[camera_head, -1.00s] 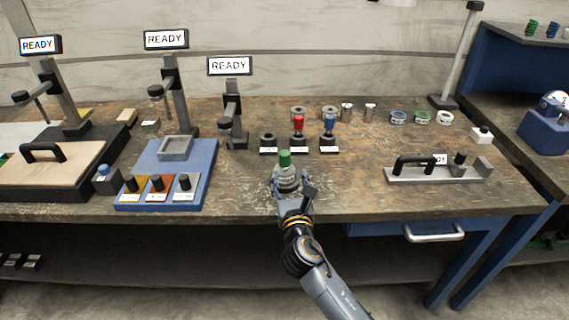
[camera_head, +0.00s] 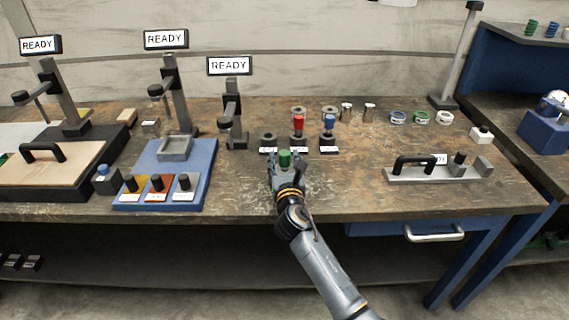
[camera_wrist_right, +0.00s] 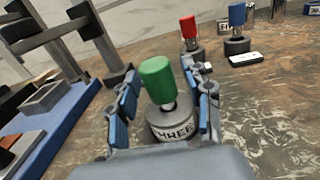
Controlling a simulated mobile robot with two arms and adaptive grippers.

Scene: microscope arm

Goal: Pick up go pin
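A pin with a green cap (camera_head: 284,158) stands upright near the middle of the bench. In the right wrist view the green cap (camera_wrist_right: 159,80) sits on a thin metal shaft above a round grey body (camera_wrist_right: 172,125) with a white label that seems to read "THREE". My right gripper (camera_head: 286,162) is open around the pin. In the wrist view its blue-padded fingers (camera_wrist_right: 165,98) are on either side of the green cap with small gaps showing. The gripper hides the lower body in the head view. My left gripper is not in view.
Behind the pin are a red-capped pin (camera_head: 299,124), a blue-capped pin (camera_head: 329,125) and a dark holder (camera_head: 268,140). A blue tray (camera_head: 205,160) lies to the left, and a handled grey fixture (camera_head: 430,177) to the right.

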